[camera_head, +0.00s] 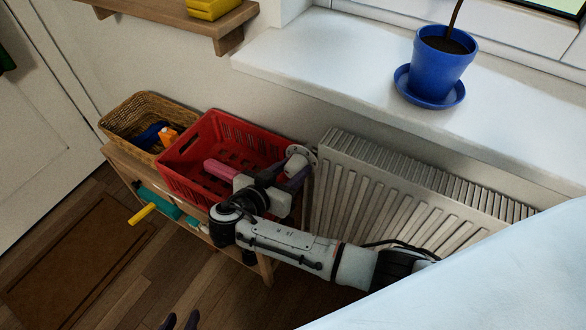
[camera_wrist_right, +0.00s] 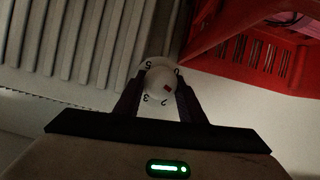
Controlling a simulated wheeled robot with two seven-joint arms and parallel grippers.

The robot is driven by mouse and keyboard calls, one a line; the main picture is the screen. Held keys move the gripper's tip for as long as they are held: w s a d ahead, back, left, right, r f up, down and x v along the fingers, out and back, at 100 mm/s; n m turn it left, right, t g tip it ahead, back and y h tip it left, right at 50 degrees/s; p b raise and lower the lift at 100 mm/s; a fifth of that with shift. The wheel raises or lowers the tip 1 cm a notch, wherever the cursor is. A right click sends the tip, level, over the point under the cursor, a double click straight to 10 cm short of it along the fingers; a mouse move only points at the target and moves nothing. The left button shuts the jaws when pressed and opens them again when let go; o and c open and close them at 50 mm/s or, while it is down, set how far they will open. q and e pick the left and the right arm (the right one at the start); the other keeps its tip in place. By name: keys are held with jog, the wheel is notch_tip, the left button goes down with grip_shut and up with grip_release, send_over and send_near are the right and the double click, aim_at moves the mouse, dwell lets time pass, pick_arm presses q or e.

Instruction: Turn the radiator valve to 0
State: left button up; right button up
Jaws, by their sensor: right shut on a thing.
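The radiator valve (camera_head: 300,152) is a white round knob at the left end of the radiator (camera_head: 400,200). In the right wrist view the knob (camera_wrist_right: 158,84) has a small red mark right of its middle. Digits 5, 0, 3 and 2 show around it; the 0 is at upper right, the 2 below. The mark lies between 0 and 2, and a finger hides part of that side. My right gripper (camera_wrist_right: 160,80) is shut on the knob, one dark finger on each side. My left gripper (camera_head: 180,321) shows only two separated dark fingertips at the bottom edge, away from the valve.
A red crate (camera_head: 185,160) and a wicker basket (camera_head: 120,110) stand on a wooden shelf left of the valve. The crate is close beside my right gripper. A blue flowerpot (camera_head: 440,65) stands on the windowsill (camera_head: 320,50) above. The floor at lower left is fairly clear.

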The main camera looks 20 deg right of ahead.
jog(key=shift+n+g+h, duration=0.3)
jog(key=shift+n+g, duration=0.2)
jog(key=shift+n, duration=0.2)
jog(key=o, duration=1)
jog(key=shift+o, duration=0.2)
jog(key=shift+a, duration=0.1)
jog(key=v, duration=0.7)
jog(key=shift+a, duration=0.25)
